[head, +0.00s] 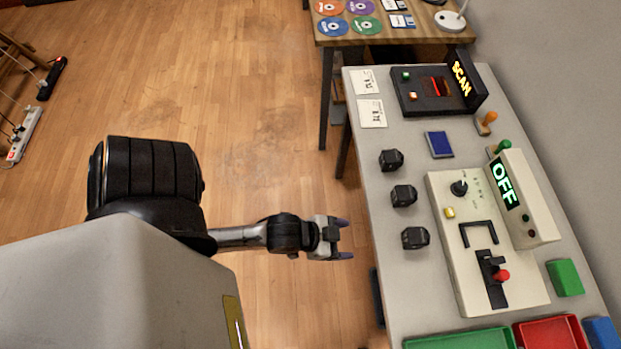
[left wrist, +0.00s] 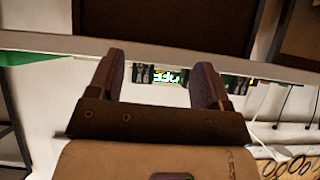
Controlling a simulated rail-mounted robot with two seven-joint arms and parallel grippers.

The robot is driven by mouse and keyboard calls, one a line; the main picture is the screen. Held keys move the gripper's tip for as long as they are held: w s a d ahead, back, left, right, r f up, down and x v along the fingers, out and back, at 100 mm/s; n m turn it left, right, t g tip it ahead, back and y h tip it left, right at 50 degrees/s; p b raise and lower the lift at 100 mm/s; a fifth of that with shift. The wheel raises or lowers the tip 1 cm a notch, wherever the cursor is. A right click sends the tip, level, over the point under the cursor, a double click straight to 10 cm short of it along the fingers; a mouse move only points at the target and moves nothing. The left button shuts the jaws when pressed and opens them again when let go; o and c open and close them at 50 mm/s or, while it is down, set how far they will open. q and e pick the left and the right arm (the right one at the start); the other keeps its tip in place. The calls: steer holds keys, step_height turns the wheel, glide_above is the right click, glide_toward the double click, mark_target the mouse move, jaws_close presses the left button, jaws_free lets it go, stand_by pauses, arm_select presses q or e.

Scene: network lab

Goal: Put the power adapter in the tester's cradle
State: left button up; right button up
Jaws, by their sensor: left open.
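Three black power adapters stand in a column on the grey table: a far one (head: 391,160), a middle one (head: 403,194) and a near one (head: 415,237). To their right is the cream tester (head: 459,284) with a lit OFF display (head: 507,185), a black U-shaped cradle (head: 478,233) that looks empty, and a red-knobbed lever (head: 501,275). My left gripper (head: 344,239) is open and empty, left of the near adapter and apart from it. In the left wrist view its fingers (left wrist: 160,82) frame the display (left wrist: 168,76); dark blocks show beside them, partly hidden.
A SCAN device (head: 430,94), paper sheets (head: 371,113) and a blue pad (head: 438,144) lie farther back. A green block (head: 565,278), a green tray (head: 460,340) and a red tray (head: 551,332) are at the near end.

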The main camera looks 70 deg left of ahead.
arm_select(q)
steer(key=s+a+f+g+y, duration=0.2)
steer(key=s+g, duration=0.4)
steer(key=shift+s+a+n, duration=0.15)
steer(key=shift+a+n, duration=0.1)
steer(key=shift+n, duration=0.15)
steer(key=shift+o, duration=0.4)
steer(key=shift+s+a+r+g, duration=0.1)
steer(key=shift+s+a+g, duration=0.05)
steer(key=shift+s+g, duration=0.45)
